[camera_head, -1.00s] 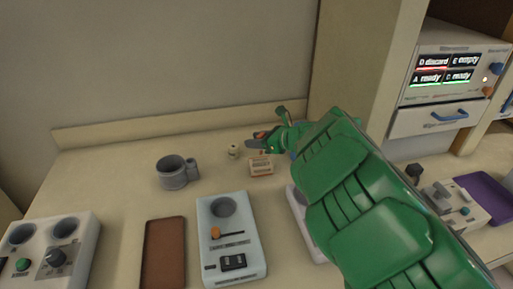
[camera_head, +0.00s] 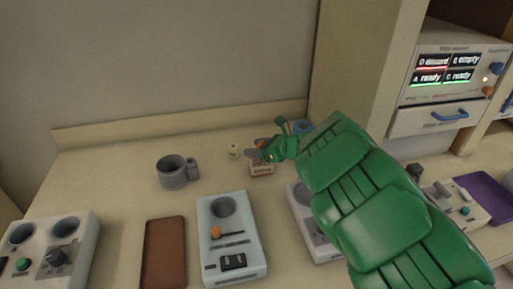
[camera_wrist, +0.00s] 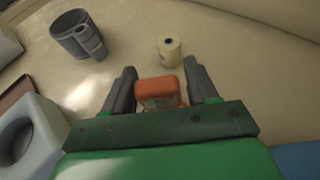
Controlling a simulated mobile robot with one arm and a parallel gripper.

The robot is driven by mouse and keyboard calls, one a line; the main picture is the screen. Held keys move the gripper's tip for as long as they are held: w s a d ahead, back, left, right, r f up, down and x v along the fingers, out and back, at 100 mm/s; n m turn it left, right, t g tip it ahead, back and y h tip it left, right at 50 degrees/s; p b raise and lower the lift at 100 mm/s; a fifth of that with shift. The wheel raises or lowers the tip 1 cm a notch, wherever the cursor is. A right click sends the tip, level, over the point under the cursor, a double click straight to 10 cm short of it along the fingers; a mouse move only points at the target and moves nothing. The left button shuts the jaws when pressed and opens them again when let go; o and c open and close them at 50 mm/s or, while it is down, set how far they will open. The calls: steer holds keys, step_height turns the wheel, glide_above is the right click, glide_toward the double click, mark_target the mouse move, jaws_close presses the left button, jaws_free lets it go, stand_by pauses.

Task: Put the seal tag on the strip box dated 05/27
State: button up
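My gripper (camera_head: 258,152) reaches in from the right at the back of the counter. In the wrist view, its two dark fingers (camera_wrist: 160,85) stand on either side of a small orange-red block (camera_wrist: 158,86), which I take to be the seal tag. A bit of its red also shows at the fingertips in the head view (camera_head: 262,143). I cannot tell whether the tag touches the box.
A cream roll-like cylinder (camera_head: 233,151) stands left of the box, with a grey mug (camera_head: 173,172) further left. A pale blue device (camera_head: 230,245) and a brown tray (camera_head: 164,250) lie nearer. Another device (camera_head: 312,225) is partly behind my arm. A wall closes the back.

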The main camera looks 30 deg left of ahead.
steer(key=shift+o, duration=0.5)
steer(key=shift+r, duration=0.1)
steer(key=v, duration=1.2)
